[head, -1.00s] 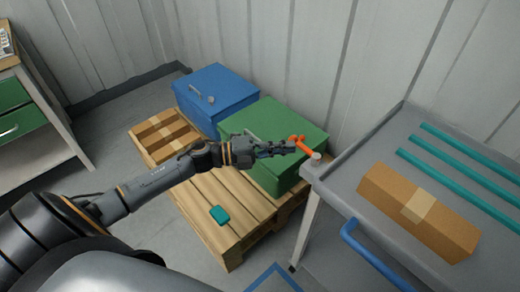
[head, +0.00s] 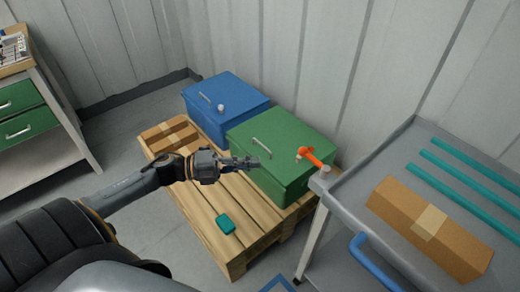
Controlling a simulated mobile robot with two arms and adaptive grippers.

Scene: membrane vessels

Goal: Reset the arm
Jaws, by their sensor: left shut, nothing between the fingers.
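My left arm comes in from the lower left. Its gripper (head: 256,162) is shut and empty, in front of the green box (head: 291,130) and above the wooden pallet (head: 205,205). An orange valve handle (head: 312,155) shows at the right side of the green box, apart from the gripper and to its right. My right gripper does not show.
A blue box (head: 228,95) stands behind the green one. A grey cart (head: 375,178) at right carries a cardboard box (head: 430,222) and teal rods (head: 462,185). A drawer cabinet (head: 50,110) stands at left.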

